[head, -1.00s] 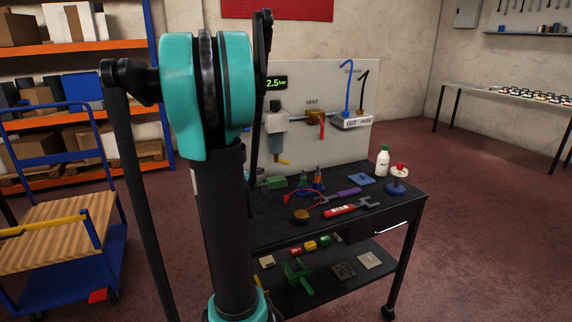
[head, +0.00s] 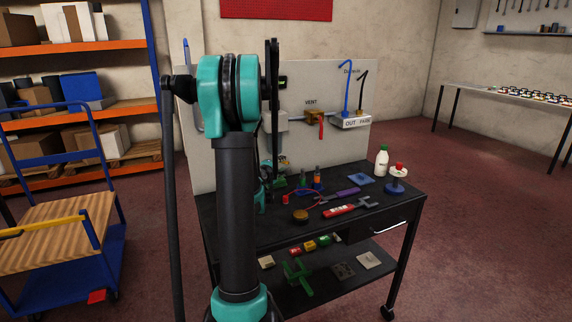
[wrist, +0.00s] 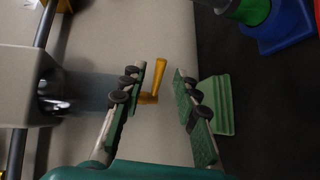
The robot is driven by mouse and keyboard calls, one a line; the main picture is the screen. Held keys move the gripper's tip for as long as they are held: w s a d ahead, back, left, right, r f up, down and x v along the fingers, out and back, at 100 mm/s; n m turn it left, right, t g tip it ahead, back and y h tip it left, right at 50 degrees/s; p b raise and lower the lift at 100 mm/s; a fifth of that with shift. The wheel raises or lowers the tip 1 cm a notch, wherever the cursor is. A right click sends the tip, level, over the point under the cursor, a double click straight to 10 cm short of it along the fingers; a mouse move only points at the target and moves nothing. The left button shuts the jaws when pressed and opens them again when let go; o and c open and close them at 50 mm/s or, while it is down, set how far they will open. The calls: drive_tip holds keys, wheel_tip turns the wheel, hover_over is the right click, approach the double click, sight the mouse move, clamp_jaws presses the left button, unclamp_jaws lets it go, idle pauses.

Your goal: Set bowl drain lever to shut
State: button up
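The bowl drain lever (wrist: 157,78) is a small bent yellow handle in the wrist view, below the bluish clear bowl (wrist: 88,92) of the grey filter unit (wrist: 22,85). My gripper (wrist: 169,68) is open, with one green-padded finger on either side of the lever. The lever shows in the gap nearer the left finger; I cannot tell whether they touch.
A green block (wrist: 218,105) lies beside the right finger. The black cart top (head: 240,229) holds a red-handled tool (head: 339,210), a purple tool (head: 347,193) and a white bottle (head: 382,160). The pale panel (head: 330,82) stands behind, with a red vent lever (head: 321,128).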

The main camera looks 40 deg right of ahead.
drive_tip(key=shift+x, duration=2.15)
clamp_jaws()
